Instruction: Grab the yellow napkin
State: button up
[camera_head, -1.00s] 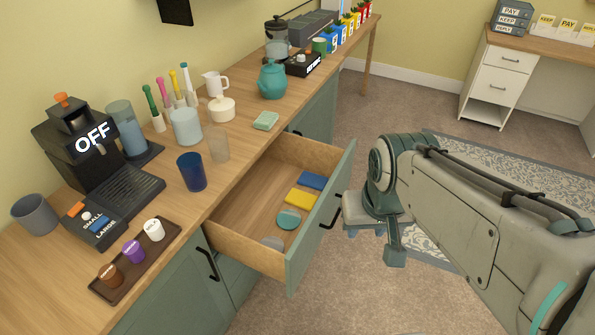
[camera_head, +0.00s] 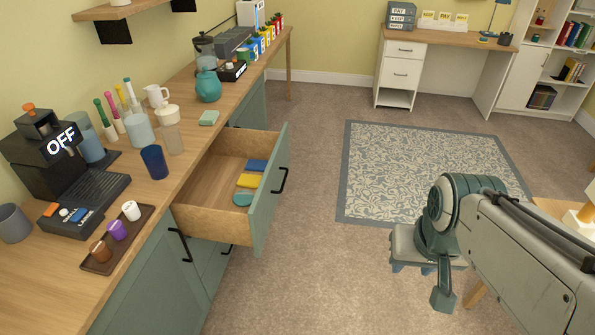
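The yellow napkin (camera_head: 249,181) lies flat in the open drawer (camera_head: 210,190) under the counter. It sits between a blue folded piece (camera_head: 257,165) and a round teal item (camera_head: 242,199), partly hidden behind the drawer's green front. My gripper (camera_head: 425,272) is at the lower right, over the carpet, well to the right of the drawer and apart from it. Nothing shows held in it. Its fingers are not clear enough to tell whether they are open or shut.
The drawer front with its dark handle (camera_head: 279,181) juts into the room. The counter (camera_head: 198,137) carries a coffee machine (camera_head: 57,150), cups, a teal teapot (camera_head: 208,86) and a small tray. Carpet and a patterned rug (camera_head: 400,165) leave free floor. A wooden table edge (camera_head: 556,210) shows at right.

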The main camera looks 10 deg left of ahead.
aim_at(244, 180)
jog(key=z, duration=0.35)
jog(key=i, duration=1.7)
jog(key=u, duration=1.55)
jog(key=i, duration=0.95)
jog(key=u, duration=0.95)
